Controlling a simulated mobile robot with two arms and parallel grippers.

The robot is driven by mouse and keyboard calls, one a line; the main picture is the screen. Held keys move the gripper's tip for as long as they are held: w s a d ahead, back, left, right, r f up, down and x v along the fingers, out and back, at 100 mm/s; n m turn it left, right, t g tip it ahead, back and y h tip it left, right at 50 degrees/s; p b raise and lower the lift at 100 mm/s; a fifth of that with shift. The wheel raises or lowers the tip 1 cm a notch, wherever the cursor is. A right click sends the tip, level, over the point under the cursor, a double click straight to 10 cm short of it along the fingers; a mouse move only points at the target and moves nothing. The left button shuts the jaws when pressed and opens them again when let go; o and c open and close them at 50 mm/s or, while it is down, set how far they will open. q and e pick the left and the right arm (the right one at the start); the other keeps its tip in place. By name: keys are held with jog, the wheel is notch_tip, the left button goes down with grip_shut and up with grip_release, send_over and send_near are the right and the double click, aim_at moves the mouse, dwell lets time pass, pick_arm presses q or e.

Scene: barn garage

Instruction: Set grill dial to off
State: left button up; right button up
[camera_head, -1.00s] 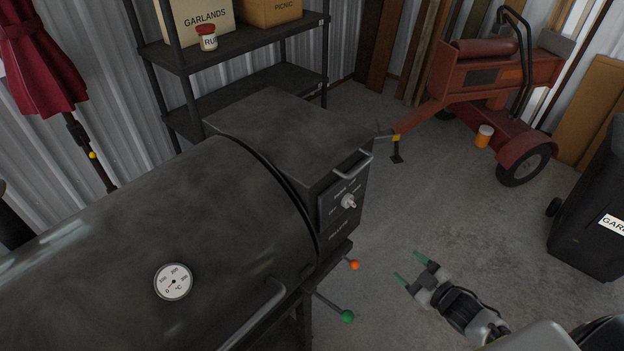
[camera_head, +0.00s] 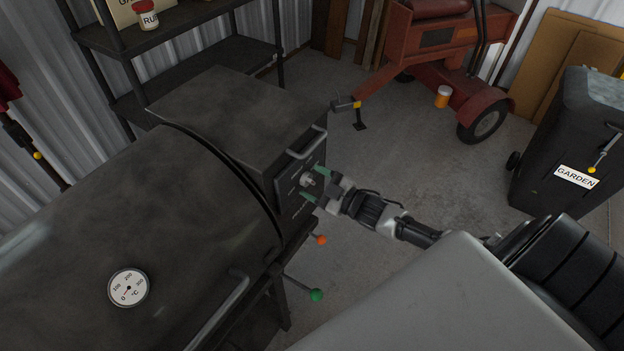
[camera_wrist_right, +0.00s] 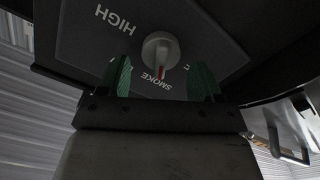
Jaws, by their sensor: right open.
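The dark grill (camera_head: 150,200) fills the left of the head view. Its light grey dial (camera_head: 307,180) sits on the control panel at the hopper's end. In the right wrist view the dial (camera_wrist_right: 159,50) has a red mark beside the upside-down word SMOKE; HIGH is printed at the upper left. My right gripper (camera_head: 315,184) is open at the panel, its green fingers (camera_wrist_right: 161,66) on either side of the dial's near end, with gaps on both sides. The OFF label cannot be read. My left gripper is not in view.
A handle (camera_head: 306,143) juts out above the dial. Rods with an orange knob (camera_head: 321,240) and a green knob (camera_head: 316,295) stick out below. A red machine (camera_head: 440,60) and a black GARDEN bin (camera_head: 565,140) stand beyond clear floor.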

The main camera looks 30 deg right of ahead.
jog(key=shift+w+a, duration=0.2)
jog(key=shift+w, duration=0.25)
jog(key=c, duration=0.9)
jog(key=shift+o, duration=0.2)
